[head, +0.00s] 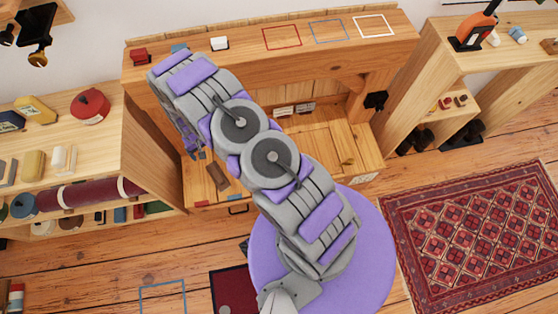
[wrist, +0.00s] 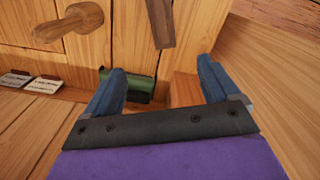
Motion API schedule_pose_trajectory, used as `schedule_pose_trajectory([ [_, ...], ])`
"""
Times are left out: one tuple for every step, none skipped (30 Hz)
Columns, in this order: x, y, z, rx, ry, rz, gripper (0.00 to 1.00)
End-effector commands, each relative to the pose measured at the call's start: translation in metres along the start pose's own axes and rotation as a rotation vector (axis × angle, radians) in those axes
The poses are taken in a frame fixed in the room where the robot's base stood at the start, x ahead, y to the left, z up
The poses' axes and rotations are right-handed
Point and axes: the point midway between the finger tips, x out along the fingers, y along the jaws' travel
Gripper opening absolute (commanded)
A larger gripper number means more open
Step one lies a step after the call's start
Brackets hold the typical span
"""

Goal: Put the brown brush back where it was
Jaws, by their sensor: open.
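A dark brown, narrow, flat piece, likely the brown brush (head: 217,177), shows in the head view at the left of the bench's recess, just below my gripper (head: 196,154). In the wrist view a similar brown piece (wrist: 161,22) enters from the top edge, beyond the fingertips and apart from them. My gripper (wrist: 162,75) is open, its two blue fingers wide apart with nothing between them. Whether the brown piece has bristles cannot be told. My arm hides part of the bench.
The wooden bench (head: 340,48) carries red, blue and white outlined squares and small blocks on top. In the wrist view a wooden knob (wrist: 70,25) and a green and black object (wrist: 128,85) are close by. Shelves stand left (head: 150,150) and right (head: 410,80).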

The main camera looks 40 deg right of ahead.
Motion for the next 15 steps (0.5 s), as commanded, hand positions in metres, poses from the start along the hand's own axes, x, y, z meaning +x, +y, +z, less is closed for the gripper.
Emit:
schedule_pose_trajectory([
  [-0.024, 0.002, -0.003, 0.000, 0.005, -0.003, 0.89],
  [-0.036, 0.003, -0.003, 0.000, 0.003, -0.003, 0.89],
  [-0.053, 0.005, -0.002, -0.001, 0.003, -0.004, 0.89],
  [-0.064, 0.006, 0.000, -0.001, -0.001, -0.004, 0.89],
  [-0.076, 0.008, 0.003, -0.002, -0.007, -0.004, 0.89],
  [-0.092, 0.010, 0.005, -0.002, -0.010, -0.005, 0.89],
  [-0.103, 0.012, 0.007, -0.002, -0.012, -0.005, 0.89],
  [-0.115, 0.013, 0.009, -0.003, -0.012, -0.005, 0.89],
  [-0.131, 0.015, 0.013, -0.003, -0.013, -0.006, 0.89],
  [-0.141, 0.017, 0.017, -0.004, -0.018, -0.006, 0.89],
  [-0.153, 0.019, 0.021, -0.004, -0.022, -0.005, 0.89],
  [-0.167, 0.022, 0.026, -0.004, -0.026, -0.005, 0.89],
  [-0.178, 0.024, 0.030, -0.005, -0.028, -0.005, 0.89],
  [-0.189, 0.026, 0.034, -0.005, -0.027, -0.006, 0.89],
  [-0.203, 0.029, 0.040, -0.006, -0.030, -0.006, 0.89],
])
